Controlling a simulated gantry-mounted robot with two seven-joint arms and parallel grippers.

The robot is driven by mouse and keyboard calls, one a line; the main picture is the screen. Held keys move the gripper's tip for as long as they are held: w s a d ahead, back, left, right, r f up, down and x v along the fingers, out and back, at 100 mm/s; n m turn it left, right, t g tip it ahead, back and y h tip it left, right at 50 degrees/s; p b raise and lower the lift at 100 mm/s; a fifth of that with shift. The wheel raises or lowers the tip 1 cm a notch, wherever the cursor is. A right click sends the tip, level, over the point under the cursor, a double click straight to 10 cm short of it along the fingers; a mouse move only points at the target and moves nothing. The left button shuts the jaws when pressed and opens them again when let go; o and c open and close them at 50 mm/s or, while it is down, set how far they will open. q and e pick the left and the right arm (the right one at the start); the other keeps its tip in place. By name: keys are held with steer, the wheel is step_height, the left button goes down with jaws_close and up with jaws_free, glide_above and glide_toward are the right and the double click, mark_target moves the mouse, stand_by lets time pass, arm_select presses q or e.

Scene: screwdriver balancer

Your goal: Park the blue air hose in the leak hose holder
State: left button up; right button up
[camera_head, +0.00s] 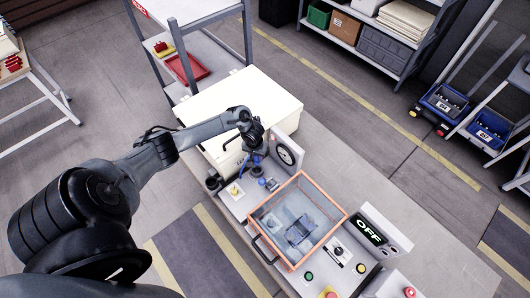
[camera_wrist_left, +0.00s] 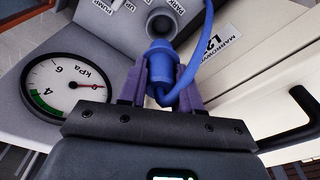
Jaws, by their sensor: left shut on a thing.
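The blue air hose (camera_wrist_left: 202,55) ends in a blue fitting (camera_wrist_left: 161,60), which my left gripper (camera_wrist_left: 160,82) grips between its two fingers. The hose loops up past the right finger and out of the top of the left wrist view. A grey round socket (camera_wrist_left: 165,18) stands just beyond the fitting, with a partly cut-off label above it; it looks like the holder. Whether fitting and socket touch, I cannot tell. In the head view my left gripper (camera_head: 249,148) is over the bench beside the gauge, with a bit of blue hose (camera_head: 257,160) below it. My right gripper is out of view.
A pressure gauge (camera_wrist_left: 64,87) stands close on the left in the wrist view. A cream cabinet (camera_wrist_left: 260,60) with a black handle is close on the right. In the head view, an orange-framed clear box (camera_head: 297,222) and a panel with buttons lie nearer the front.

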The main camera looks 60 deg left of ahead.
mark_target(257, 164)
arm_select(q)
steer(key=shift+s+f, duration=0.15)
steer(key=shift+f+n, duration=0.2)
steer(key=shift+n, duration=0.1)
steer(key=shift+f+b, duration=0.25)
steer(key=shift+b, duration=0.1)
step_height(257, 164, down, 2)
steer(key=b, duration=0.3)
steer(key=shift+f, duration=0.2)
steer(key=shift+f+b, duration=0.8)
steer(key=shift+b, duration=0.4)
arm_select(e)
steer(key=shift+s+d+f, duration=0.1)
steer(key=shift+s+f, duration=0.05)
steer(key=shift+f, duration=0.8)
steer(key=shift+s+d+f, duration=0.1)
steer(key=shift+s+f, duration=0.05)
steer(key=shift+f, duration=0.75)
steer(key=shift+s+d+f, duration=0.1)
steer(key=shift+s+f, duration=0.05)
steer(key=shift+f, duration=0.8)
arm_select(q)
steer(key=shift+d+p, duration=0.1)
steer(key=shift+p, duration=0.45)
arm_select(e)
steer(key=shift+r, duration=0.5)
arm_select(q)
steer(key=shift+f, duration=0.2)
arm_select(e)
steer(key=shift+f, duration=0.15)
